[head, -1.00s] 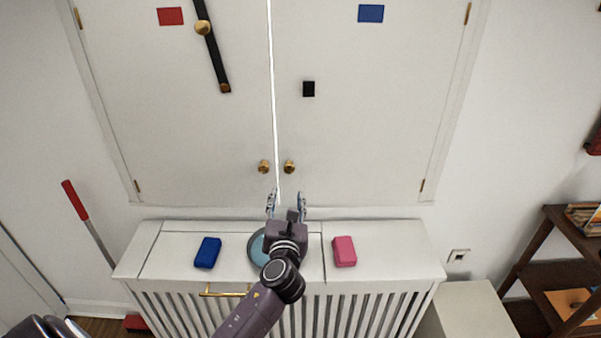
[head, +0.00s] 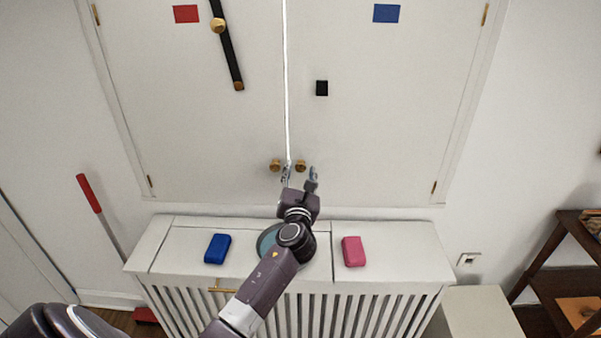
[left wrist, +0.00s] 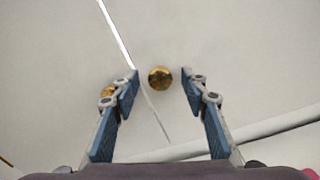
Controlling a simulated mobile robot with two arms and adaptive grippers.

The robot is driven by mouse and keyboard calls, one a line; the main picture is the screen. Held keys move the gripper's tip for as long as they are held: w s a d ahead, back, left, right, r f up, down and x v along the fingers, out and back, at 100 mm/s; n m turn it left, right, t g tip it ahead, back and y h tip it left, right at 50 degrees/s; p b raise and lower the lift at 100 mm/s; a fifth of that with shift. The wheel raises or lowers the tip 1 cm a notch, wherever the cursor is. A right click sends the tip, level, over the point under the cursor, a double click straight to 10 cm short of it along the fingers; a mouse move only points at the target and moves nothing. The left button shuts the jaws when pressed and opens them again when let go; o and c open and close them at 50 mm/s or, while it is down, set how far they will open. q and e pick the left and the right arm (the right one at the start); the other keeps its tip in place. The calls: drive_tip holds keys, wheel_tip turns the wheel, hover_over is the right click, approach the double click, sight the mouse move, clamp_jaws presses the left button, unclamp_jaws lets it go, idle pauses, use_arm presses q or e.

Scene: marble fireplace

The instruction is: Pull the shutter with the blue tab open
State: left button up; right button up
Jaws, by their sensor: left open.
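The shutter with the blue tab (head: 385,120) is the right one of a white pair; its blue tab (head: 386,13) is near the top. Its brass knob (head: 300,166) is low beside the bright centre gap. My left gripper (head: 299,172) is open at knob height. In the left wrist view, the right shutter's knob (left wrist: 160,78) shows between and a little beyond the open fingertips (left wrist: 160,88), touching neither. The left shutter's knob (head: 275,165) is beside the left finger, which partly covers it in the left wrist view (left wrist: 108,91). My right gripper is not in view.
Below, a white radiator cover (head: 400,262) holds a blue block (head: 218,249), a pink block (head: 354,251) and a round teal dish (head: 267,240).

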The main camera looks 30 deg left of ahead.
use_arm(q)
clamp_jaws()
idle(0.3)
